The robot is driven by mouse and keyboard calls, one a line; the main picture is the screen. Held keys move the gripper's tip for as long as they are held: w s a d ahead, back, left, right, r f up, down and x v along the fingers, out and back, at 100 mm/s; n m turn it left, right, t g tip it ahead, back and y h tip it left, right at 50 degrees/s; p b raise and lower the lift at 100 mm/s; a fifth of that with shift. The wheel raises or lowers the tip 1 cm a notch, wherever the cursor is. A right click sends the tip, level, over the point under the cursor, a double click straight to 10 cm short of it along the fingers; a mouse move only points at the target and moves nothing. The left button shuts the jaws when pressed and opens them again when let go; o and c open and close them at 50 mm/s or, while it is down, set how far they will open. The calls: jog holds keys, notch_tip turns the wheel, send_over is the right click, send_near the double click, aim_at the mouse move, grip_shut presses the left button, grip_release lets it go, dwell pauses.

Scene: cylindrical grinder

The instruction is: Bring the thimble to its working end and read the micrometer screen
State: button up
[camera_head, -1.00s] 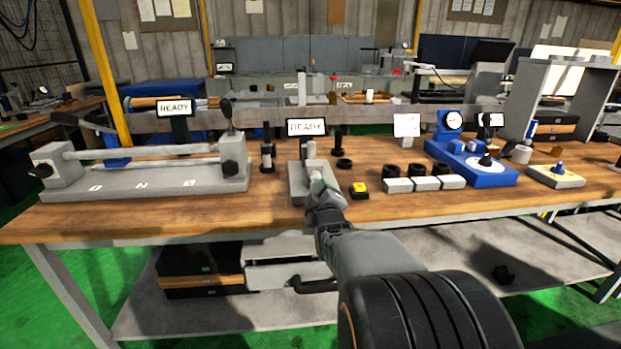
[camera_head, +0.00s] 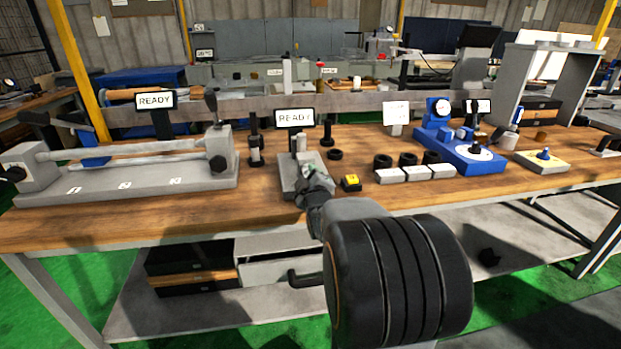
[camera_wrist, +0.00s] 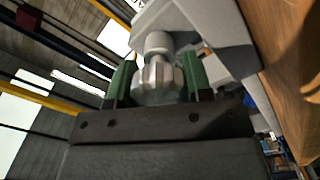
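The micrometer (camera_head: 290,172) is a grey device on the wooden bench. Its screen (camera_head: 295,118) stands above it and reads READY. In the wrist view, the thimble (camera_wrist: 158,82) is a light grey fluted knob on a round stem that enters the grey micrometer body (camera_wrist: 215,30). My gripper (camera_wrist: 159,80) has one green finger on each side of the thimble, and both appear to touch it. In the head view, my gripper (camera_head: 312,185) is at the micrometer's near end, and my arm partly hides the thimble there.
A long grey bench fixture (camera_head: 120,180) with another READY screen (camera_head: 155,100) is at left. A yellow-topped block (camera_head: 350,183), black rings (camera_head: 407,159) and white blocks (camera_head: 416,174) lie to the right. A blue gauge stand (camera_head: 460,150) is further right. The bench's front strip is clear.

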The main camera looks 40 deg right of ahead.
jog(key=c, duration=0.3)
jog(key=shift+f, duration=0.1)
